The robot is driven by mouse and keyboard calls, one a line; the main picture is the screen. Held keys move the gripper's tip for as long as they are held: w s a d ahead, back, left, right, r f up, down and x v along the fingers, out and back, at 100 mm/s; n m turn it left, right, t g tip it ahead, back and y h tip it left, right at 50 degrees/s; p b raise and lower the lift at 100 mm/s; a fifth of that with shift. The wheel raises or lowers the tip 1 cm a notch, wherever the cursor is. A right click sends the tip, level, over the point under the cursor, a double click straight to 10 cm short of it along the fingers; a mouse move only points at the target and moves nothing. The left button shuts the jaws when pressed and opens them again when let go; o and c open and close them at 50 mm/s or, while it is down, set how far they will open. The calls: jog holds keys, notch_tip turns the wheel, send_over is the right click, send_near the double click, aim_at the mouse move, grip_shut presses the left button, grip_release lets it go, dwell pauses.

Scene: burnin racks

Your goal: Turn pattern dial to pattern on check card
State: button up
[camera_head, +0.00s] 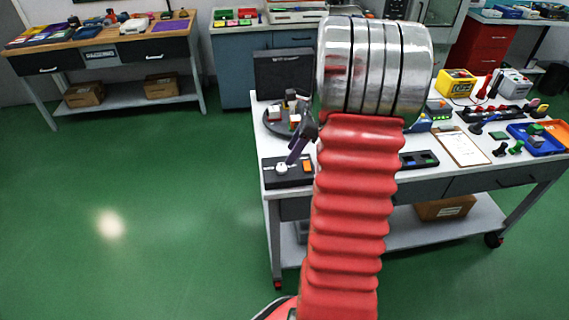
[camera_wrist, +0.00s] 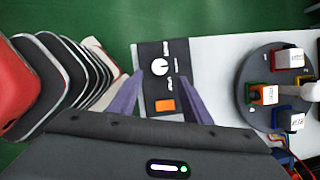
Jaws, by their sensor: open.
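The pattern dial is a white round knob (camera_wrist: 159,67) with a dark pointer line on a black control box (camera_wrist: 150,90); the marks around it are too small to read. In the head view the dial (camera_head: 283,168) is at the front left corner of the white table. My gripper (camera_wrist: 160,79) is open and empty, its purple fingers appearing either side of the box, pointing toward the dial. In the head view one purple finger (camera_head: 297,150) shows just above the box, apart from the dial. I cannot make out a check card for certain; the clipboard (camera_head: 465,147) holds an unreadable sheet.
An orange button (camera_wrist: 165,105) is beside the dial on the same box. A dark round turntable (camera_wrist: 258,92) with several small blocks stands close by. A black upright panel (camera_head: 284,74) is behind it. My red arm hides the table's middle.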

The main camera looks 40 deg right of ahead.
aim_at(282, 166)
jog(key=x, duration=0.6)
jog(key=shift+w+f, duration=0.1)
jog(key=shift+f, duration=0.25)
jog(key=c, duration=1)
jog(key=shift+n, duration=0.3)
jog(key=n, duration=0.1)
jog(key=n+g, duration=0.1)
jog(key=n, duration=0.1)
jog(key=n+y, duration=0.1)
jog(key=n, duration=0.1)
jog(key=shift+w+d+g, duration=0.15)
jog(key=shift+w+g, duration=0.15)
jog(key=shift+g, duration=0.1)
jog(key=n, duration=0.2)
jog(key=n+g, duration=0.1)
jog(key=n, duration=0.1)
jog(key=n+g, duration=0.1)
jog(key=n, duration=0.1)
jog(key=shift+w+r, duration=0.1)
jog(key=shift+w, duration=0.25)
jog(key=shift+n, duration=0.3)
